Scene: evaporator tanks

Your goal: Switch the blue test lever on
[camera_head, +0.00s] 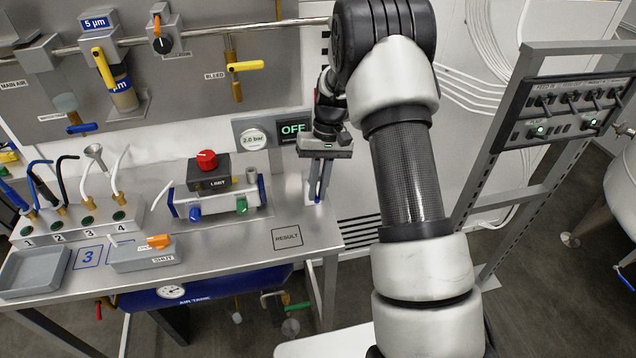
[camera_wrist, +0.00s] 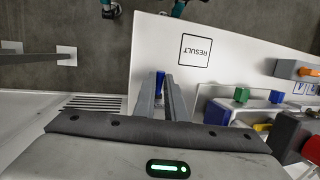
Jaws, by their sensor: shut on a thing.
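My gripper (camera_head: 319,200) points down at the bench's right end, just right of the lit green OFF display (camera_head: 292,129). Its two fingers are close together with a small blue piece, which looks like the blue test lever (camera_wrist: 160,80), between their tips. In the head view only a trace of blue shows at the fingertips. The fingers hide most of the lever, so its tilt cannot be told. The wrist view shows the fingers (camera_wrist: 165,97) nearly side by side around the blue piece.
The bench (camera_head: 235,240) carries a RESULT square (camera_head: 287,237), clear of objects. A cylinder block with a red knob (camera_head: 206,160) stands left of my gripper. A 2.0 bar gauge (camera_head: 254,138) is beside the display. A switch rack (camera_head: 565,108) stands at the right.

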